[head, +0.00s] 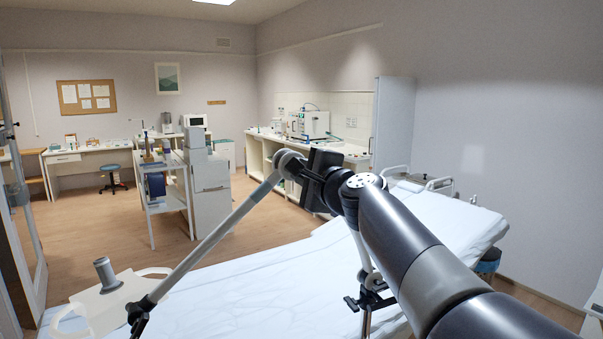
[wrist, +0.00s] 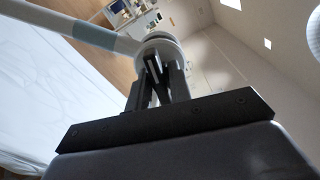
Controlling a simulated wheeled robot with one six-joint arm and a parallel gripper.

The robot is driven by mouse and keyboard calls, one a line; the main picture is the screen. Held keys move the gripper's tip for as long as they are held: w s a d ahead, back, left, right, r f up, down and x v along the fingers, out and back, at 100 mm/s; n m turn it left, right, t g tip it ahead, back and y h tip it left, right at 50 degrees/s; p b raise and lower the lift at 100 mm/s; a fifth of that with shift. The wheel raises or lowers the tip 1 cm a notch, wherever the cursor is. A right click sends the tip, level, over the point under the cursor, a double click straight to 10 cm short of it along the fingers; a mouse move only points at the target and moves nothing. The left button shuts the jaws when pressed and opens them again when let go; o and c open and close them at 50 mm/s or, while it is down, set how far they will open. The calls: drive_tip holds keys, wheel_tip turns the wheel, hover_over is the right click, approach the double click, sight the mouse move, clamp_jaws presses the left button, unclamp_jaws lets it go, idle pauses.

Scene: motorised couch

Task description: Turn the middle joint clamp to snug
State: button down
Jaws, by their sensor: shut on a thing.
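A jointed support arm stands over the couch. Its middle joint (head: 287,163), a round grey knuckle, is raised above the sheet, and it also shows in the wrist view (wrist: 158,43). My gripper (head: 305,173) reaches the joint from the right. In the wrist view its black fingers (wrist: 159,78) are shut on the middle joint clamp, most of which they hide. A pale link (head: 220,231) with a blue-grey band slopes down left from the joint to a black end fitting (head: 138,312). The other link (head: 360,245) is partly behind my arm, above a black bracket (head: 369,300).
The white-sheeted couch (head: 260,283) fills the foreground. A cream frame with a grey cylinder (head: 106,274) lies at lower left. A cabinet (head: 207,185) and shelf trolley stand behind, with a long counter at the back right. Floor is open at left.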

drive_tip(key=shift+f, duration=0.1)
drive_tip(key=c, duration=1.3)
unclamp_jaws()
drive_tip(key=b+v, duration=0.2)
drive_tip(key=v, duration=0.9)
drive_tip(key=shift+w+a, duration=0.1)
drive_tip(key=shift+w, duration=0.05)
drive_tip(key=p+x, duration=0.2)
drive_tip(key=x, duration=0.8)
drive_tip(key=shift+w+a, duration=0.15)
drive_tip(key=shift+w, duration=0.15)
